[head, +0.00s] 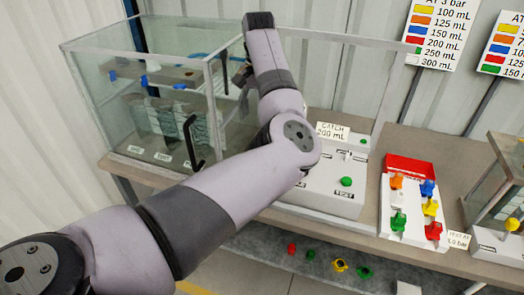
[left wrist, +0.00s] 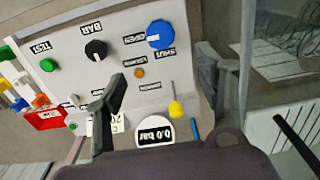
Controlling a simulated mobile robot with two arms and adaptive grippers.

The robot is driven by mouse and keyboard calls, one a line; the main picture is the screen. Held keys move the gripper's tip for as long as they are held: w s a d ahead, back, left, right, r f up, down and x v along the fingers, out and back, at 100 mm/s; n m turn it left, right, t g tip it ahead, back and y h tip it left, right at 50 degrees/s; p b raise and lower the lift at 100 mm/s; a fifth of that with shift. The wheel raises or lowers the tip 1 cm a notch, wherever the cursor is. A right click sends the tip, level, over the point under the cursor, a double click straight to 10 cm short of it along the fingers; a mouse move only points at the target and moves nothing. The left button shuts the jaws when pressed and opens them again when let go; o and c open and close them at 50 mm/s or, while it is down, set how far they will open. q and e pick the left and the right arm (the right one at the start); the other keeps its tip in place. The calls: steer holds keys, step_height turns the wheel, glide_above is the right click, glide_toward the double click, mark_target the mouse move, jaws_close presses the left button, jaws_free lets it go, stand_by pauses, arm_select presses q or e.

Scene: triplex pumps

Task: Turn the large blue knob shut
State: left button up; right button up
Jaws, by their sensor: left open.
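The large blue knob (left wrist: 160,35) is on a pale panel at the top of the left wrist view, with a white mark on its face and the labels SHUT and OPEN beside it, upside down. My left gripper (left wrist: 163,72) is open and empty. Its two dark fingers are spread below the knob in that view, apart from it as far as I can tell. In the head view my left arm reaches to the glass-sided case, and the gripper (head: 240,76) is mostly hidden behind the arm. I cannot make out the blue knob there. My right gripper is not in view.
On the panel are a black knob (left wrist: 96,50), a green button (left wrist: 48,65), an orange lamp (left wrist: 140,73) and a 0.0 bar gauge (left wrist: 155,132). The glass case (head: 140,95) borders my arm. A white tray (head: 412,225) of coloured valves stands on the bench to the right.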

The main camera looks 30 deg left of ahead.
arm_select(q)
step_height(320, 180, down, 14)
steer(key=p, duration=0.2)
steer(key=shift+s+f+p, duration=0.1)
steer(key=shift+f+p, duration=0.1)
steer(key=shift+p, duration=0.15)
steer(key=shift+f, duration=0.4)
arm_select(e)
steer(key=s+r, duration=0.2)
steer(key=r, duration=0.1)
arm_select(q)
steer(key=c, duration=1.2)
